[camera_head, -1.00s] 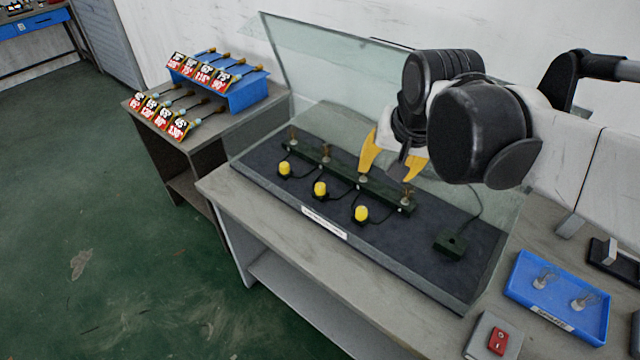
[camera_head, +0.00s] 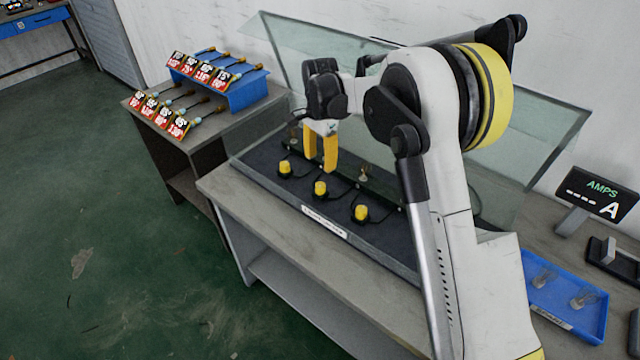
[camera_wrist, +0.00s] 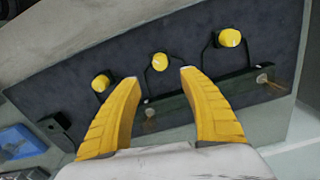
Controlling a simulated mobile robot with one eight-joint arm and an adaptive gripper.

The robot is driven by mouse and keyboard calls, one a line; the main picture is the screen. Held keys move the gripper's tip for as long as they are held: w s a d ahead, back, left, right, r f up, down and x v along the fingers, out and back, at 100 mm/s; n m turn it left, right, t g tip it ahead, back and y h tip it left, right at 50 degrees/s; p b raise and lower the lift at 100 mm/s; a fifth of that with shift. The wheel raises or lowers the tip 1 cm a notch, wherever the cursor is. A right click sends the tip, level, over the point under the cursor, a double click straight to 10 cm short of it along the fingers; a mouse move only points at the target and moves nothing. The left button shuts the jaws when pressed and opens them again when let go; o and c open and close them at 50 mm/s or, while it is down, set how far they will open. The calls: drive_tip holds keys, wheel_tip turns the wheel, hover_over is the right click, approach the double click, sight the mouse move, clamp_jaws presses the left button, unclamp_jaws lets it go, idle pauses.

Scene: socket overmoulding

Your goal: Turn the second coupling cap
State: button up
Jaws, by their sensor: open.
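Three yellow coupling caps sit in a row on the dark mat. The middle cap (camera_head: 320,188) is just below and in front of my gripper (camera_head: 320,168) in the head view. The left cap (camera_head: 285,167) and right cap (camera_head: 361,213) stand to either side. My gripper's yellow fingers are apart, point down and hold nothing. In the wrist view, the middle cap (camera_wrist: 160,61) shows beyond the gap between the fingertips (camera_wrist: 160,76), apart from them. The dark green bar (camera_head: 378,187) with upright metal fittings runs behind the caps; my gripper and arm hide parts of it.
A clear tilted guard (camera_head: 285,60) stands behind the mat. Thin black cables loop around the caps. A side table at left holds a blue rack (camera_head: 232,92) and labelled tools. A blue tray (camera_head: 592,325) and an AMPS display (camera_head: 600,194) are at right.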

sight(320, 184)
wheel_tip(320, 184, down, 10)
drive_tip(key=b, duration=0.3)
drive_tip(key=shift+f, duration=0.25)
drive_tip(key=shift+c, duration=0.6)
clamp_jaws()
